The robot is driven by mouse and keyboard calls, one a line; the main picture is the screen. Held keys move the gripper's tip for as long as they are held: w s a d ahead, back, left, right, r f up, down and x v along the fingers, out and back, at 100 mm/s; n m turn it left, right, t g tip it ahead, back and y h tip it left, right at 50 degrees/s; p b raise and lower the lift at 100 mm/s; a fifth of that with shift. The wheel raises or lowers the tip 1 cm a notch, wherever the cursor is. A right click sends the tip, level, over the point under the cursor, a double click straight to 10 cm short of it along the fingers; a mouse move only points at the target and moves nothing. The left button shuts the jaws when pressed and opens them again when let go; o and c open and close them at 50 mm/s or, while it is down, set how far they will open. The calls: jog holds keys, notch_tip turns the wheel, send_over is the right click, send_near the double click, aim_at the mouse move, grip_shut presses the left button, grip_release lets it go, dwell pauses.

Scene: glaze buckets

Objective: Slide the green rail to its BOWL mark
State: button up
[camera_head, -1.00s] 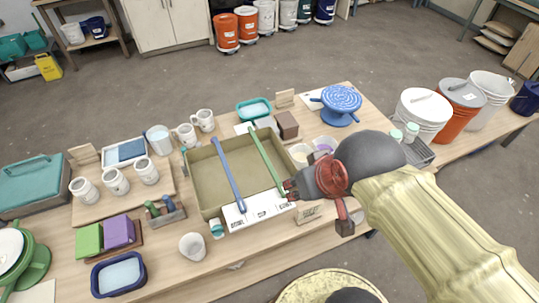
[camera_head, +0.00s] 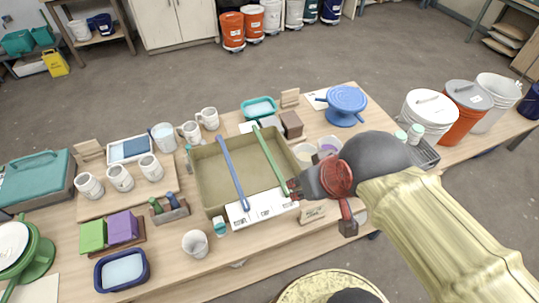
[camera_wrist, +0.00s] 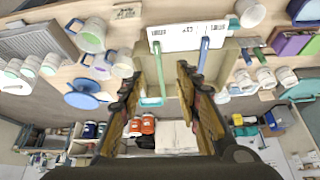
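The green rail (camera_head: 270,160) lies across the tan tray (camera_head: 210,209), right of the blue rail (camera_head: 233,171). Its near end reaches the white marked strip (camera_head: 262,209) along the tray's front edge. The strip's lettering is too small to read surely in the head view; one middle mark looks like CUP in the wrist view. My gripper (camera_head: 292,187) is at the rail's near end, at the right of the strip. In the wrist view my gripper (camera_wrist: 160,70) has its fingers apart, with the green rail (camera_wrist: 158,62) in the gap. Contact with the rail is not visible.
A wooden sign (camera_head: 312,214) stands close to the right of the strip. Bowls (camera_head: 305,154) and a blue banding wheel (camera_head: 346,101) are behind my gripper. A white cup (camera_head: 195,244) stands in front of the tray at the left. The tray's middle is clear.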

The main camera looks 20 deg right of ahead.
jog(key=g+p, duration=0.6)
jog(key=p, duration=0.3)
send_over(287, 190)
jog(key=shift+n, duration=0.3)
notch_tip(287, 190, down, 11)
jog(key=shift+s+f, duration=0.1)
jog(key=shift+f, duration=3.7)
jog(key=shift+c, duration=0.8)
grip_shut()
